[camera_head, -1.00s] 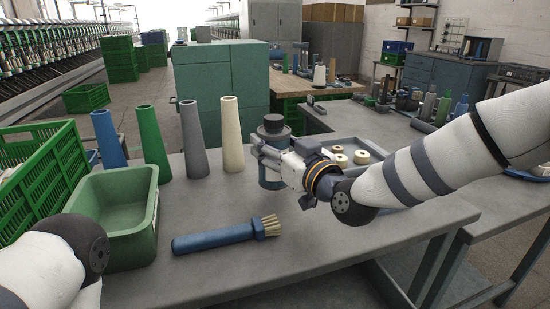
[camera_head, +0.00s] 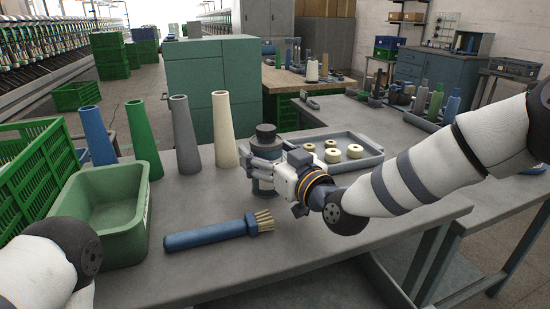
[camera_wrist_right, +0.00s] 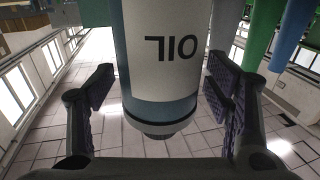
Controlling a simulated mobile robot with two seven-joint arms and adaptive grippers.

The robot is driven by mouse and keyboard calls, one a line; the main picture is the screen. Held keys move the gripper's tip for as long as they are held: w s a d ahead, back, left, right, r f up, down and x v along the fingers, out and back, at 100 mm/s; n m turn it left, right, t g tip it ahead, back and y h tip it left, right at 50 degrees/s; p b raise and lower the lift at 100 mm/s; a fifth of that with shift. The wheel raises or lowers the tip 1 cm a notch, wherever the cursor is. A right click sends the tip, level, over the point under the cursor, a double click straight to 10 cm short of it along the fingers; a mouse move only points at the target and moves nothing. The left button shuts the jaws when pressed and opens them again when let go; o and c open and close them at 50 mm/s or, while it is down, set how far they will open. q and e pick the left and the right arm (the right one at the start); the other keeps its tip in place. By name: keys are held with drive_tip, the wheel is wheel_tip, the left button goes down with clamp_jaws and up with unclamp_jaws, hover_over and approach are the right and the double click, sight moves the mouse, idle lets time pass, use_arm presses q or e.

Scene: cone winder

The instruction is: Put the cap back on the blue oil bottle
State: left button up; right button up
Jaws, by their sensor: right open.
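The blue and white oil bottle (camera_head: 263,186) stands upright on the grey table, partly hidden behind my right gripper. A dark cap (camera_head: 266,131) sits on its top. In the right wrist view the bottle (camera_wrist_right: 165,60) appears upside down, with its OIL label facing the camera and the dark top (camera_wrist_right: 158,133) pointing down in the picture. My right gripper (camera_head: 254,167) is open, with its fingers on either side of the bottle. In the wrist view, gaps show between the finger pads and the bottle. My left gripper is out of view; only my left arm shows at lower left.
A blue-handled brush (camera_head: 210,236) lies in front of the bottle. A green bin (camera_head: 130,241) stands at left. Several coloured cones, including a cream one (camera_head: 224,135), stand behind. A grey tray (camera_head: 372,158) with several cream rings is to the right.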

drive_tip(key=p+v, duration=0.1)
drive_tip(key=v, duration=1.1)
drive_tip(key=shift+r+p, duration=0.1)
drive_tip(key=shift+p, duration=0.2)
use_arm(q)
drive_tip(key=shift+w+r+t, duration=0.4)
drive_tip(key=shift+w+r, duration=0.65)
